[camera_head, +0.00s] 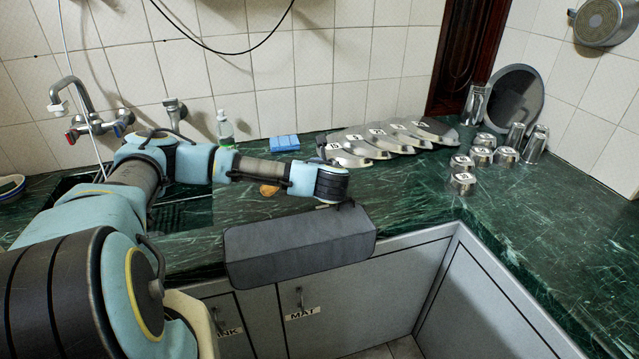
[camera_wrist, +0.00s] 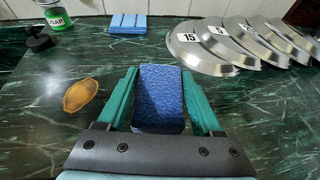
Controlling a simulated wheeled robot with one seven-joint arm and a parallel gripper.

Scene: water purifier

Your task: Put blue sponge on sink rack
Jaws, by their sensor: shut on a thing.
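My gripper (camera_wrist: 160,75) is shut on a dark blue sponge (camera_wrist: 160,98), with a teal finger along each side of it in the wrist view. The sponge appears to be held above the green counter, though its exact height cannot be told. In the head view my gripper (camera_head: 323,150) is over the counter, left of the steel plates, and the sponge is not clearly visible. A light blue ridged block (camera_head: 284,142) lies at the back by the wall; it also shows in the wrist view (camera_wrist: 127,23). I cannot clearly identify a sink rack.
Numbered steel plates (camera_head: 391,140) stand in a row at the right back. Steel cups (camera_head: 483,157) stand farther right. A soap bottle (camera_head: 224,127) is by the wall. A brown oval item (camera_wrist: 80,95) lies left of my gripper. The sink (camera_head: 180,212) is partly behind my arm.

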